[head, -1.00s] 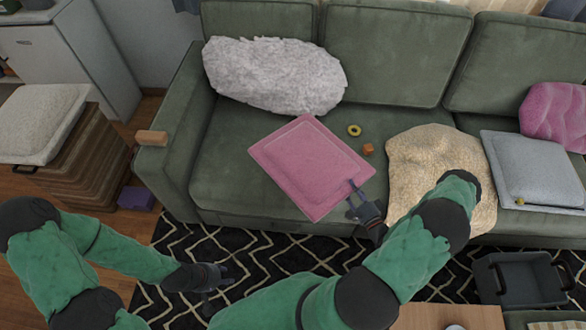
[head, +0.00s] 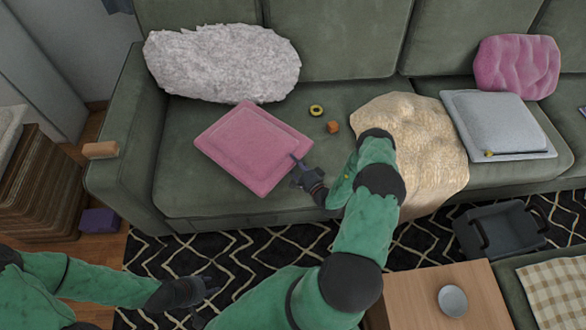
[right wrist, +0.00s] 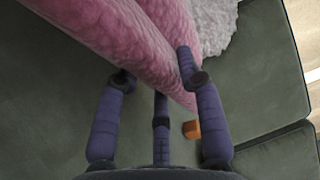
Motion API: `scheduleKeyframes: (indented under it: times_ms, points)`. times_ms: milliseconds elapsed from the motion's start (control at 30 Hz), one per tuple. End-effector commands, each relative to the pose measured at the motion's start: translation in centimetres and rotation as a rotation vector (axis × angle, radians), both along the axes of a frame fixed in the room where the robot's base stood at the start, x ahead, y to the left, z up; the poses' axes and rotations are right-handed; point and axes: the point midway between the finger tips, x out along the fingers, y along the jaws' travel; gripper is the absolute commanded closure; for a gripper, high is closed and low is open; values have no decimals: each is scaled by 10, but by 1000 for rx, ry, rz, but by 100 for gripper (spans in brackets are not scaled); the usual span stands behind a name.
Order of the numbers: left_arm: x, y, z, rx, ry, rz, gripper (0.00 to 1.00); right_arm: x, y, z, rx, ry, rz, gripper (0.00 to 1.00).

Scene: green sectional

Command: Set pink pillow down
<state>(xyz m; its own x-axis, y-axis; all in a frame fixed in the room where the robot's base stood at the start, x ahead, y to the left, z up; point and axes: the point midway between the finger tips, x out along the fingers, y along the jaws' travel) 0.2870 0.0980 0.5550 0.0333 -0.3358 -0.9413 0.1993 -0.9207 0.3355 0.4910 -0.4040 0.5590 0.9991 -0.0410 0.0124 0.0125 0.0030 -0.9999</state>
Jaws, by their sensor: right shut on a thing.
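The square pink pillow (head: 250,148) is over the left seat of the green sofa in the head view, its near corner close to the seat's front edge. I cannot tell whether it touches the seat. My right gripper (head: 300,170) is shut on its right corner. In the right wrist view, the pink pillow (right wrist: 130,35) extends up and away from the fingers (right wrist: 160,100). My left gripper (head: 208,290) hangs low over the patterned rug, away from the pillow; its fingers are too small to read.
On the sofa (head: 185,185) are a fluffy white pillow (head: 222,62), a yellow-green ring (head: 316,110), an orange block (head: 333,127), a beige throw (head: 425,145) and a grey pillow (head: 495,122). A wooden table (head: 420,290) and dark bin (head: 500,230) stand at the right.

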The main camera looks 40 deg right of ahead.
Motion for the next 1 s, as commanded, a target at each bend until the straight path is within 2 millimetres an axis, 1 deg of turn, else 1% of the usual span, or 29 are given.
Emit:
scheduleKeyframes:
  times_ms: [133,300,367,667,700,767,1000]
  points:
    - [0,0,-8,0,0,0,60,9,3,-12,0,-4,3,100]
    - [0,0,-20,0,0,0,60,7,2,-36,0,-3,0,100]
    - [0,0,-21,0,0,0,60,7,2,-39,0,-3,0,100]
    - [0,0,-19,0,0,0,60,7,2,-39,0,-3,0,100]
    - [0,0,-19,0,0,0,60,7,2,-40,0,0,0,57]
    - [0,0,-19,0,0,0,60,7,2,-40,0,0,0,40]
    - [0,0,-20,0,0,0,60,7,2,-40,0,0,1,39]
